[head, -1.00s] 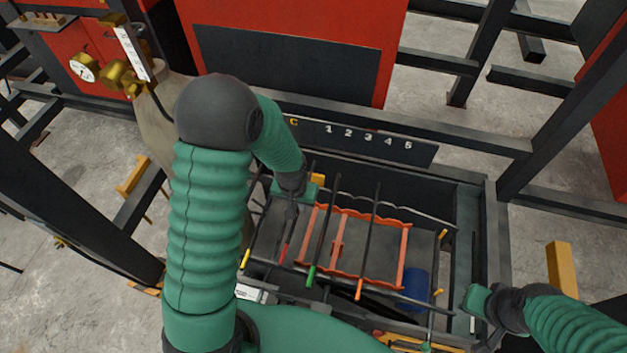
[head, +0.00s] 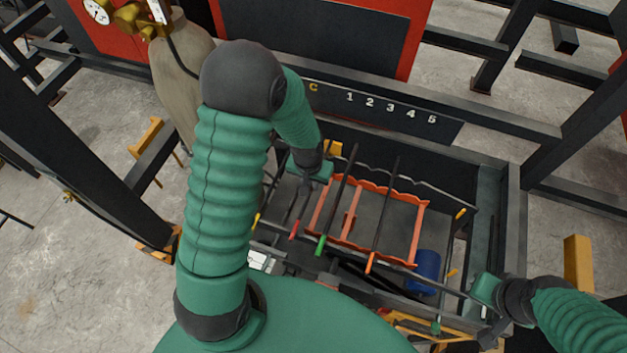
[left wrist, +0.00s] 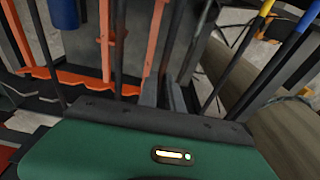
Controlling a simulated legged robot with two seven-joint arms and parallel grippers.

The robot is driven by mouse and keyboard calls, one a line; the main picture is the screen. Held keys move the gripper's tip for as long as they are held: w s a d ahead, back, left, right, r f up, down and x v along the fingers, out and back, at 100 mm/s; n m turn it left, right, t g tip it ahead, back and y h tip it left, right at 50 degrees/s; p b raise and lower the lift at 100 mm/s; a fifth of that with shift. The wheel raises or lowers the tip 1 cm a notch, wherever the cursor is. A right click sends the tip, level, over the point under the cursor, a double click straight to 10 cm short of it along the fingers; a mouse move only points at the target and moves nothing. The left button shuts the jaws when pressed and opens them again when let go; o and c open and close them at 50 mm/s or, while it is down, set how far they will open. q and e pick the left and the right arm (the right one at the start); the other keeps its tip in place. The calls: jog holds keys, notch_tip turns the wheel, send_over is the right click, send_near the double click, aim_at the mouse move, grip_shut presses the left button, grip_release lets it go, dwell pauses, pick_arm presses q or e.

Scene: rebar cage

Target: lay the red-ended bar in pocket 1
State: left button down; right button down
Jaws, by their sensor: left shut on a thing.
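The red-ended bar (head: 294,230) is dark with a red near tip, seen at the left of the cage in the head view. My left gripper (head: 307,186) is shut on it near the left end of the orange wavy cage rails (head: 345,243). Its fingers also show in the left wrist view (left wrist: 163,95), among dark bars and orange rails. The number plate (head: 385,106) behind reads C and 1 to 5. I cannot tell whether the bar touches the rails, nor which dip is pocket 1. My right gripper (head: 489,325) is at the lower right, its fingers unclear.
A green-ended bar (head: 320,245) and an orange-ended bar (head: 370,262) lie across the rails, right of the red-ended bar. A blue cylinder (head: 425,270) stands at the right. A dark frame (head: 515,210) borders the cage. In the left wrist view, yellow-ended (left wrist: 266,8) and blue-ended (left wrist: 304,18) bars stand close.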

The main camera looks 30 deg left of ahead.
pick_arm(q)
jog(key=shift+s+d+f+b, duration=0.2)
jog(key=shift+f+b, duration=0.1)
jog(key=shift+f, duration=0.2)
jog(key=shift+d+f+b, duration=0.1)
jog(key=shift+f+b, duration=0.2)
notch_tip(320, 180, down, 3)
jog(key=shift+w+r+b, duration=0.1)
jog(key=shift+w+b, duration=0.05)
jog(key=shift+b, duration=0.85)
jog(key=c, duration=1.4)
grip_release()
